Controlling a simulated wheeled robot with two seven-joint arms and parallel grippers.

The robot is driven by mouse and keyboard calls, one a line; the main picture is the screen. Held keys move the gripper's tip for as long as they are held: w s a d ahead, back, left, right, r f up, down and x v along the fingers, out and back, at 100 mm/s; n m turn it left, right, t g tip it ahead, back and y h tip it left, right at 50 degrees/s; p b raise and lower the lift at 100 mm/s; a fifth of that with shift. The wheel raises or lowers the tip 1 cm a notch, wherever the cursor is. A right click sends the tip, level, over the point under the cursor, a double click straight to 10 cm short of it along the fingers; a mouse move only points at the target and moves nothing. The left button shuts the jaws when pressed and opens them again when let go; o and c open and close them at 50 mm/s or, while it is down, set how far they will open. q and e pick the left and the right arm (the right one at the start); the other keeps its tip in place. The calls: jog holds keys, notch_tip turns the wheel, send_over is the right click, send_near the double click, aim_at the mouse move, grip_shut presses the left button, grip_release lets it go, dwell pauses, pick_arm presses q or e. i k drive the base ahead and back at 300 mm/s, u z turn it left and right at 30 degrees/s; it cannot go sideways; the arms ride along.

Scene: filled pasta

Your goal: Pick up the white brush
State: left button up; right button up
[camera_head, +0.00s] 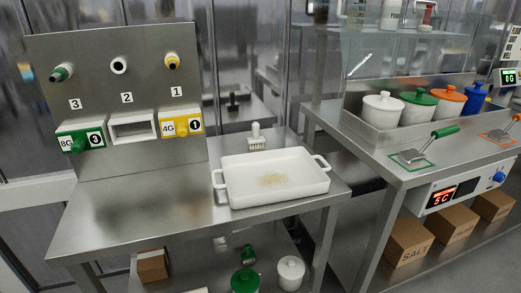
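The white brush (256,138) stands upright on the steel table, behind the white tray, with its handle up and its bristles down. It looks apart from the tray's back rim, though the gap is small. The white tray (236,200) has two side handles and holds a small patch of yellowish crumbs in its middle. Neither of my grippers shows in the head view.
A steel panel (120,85) with numbered nozzles and drawers stands at the table's back left. The table's left front (130,220) is bare. On the right, a second counter (365,155) carries lidded pots (381,110) and a green-handled tool (445,131).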

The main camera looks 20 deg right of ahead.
aim_at(256, 142)
jog(key=z, duration=1.7)
jog(key=i, duration=1)
jog(key=u, duration=2)
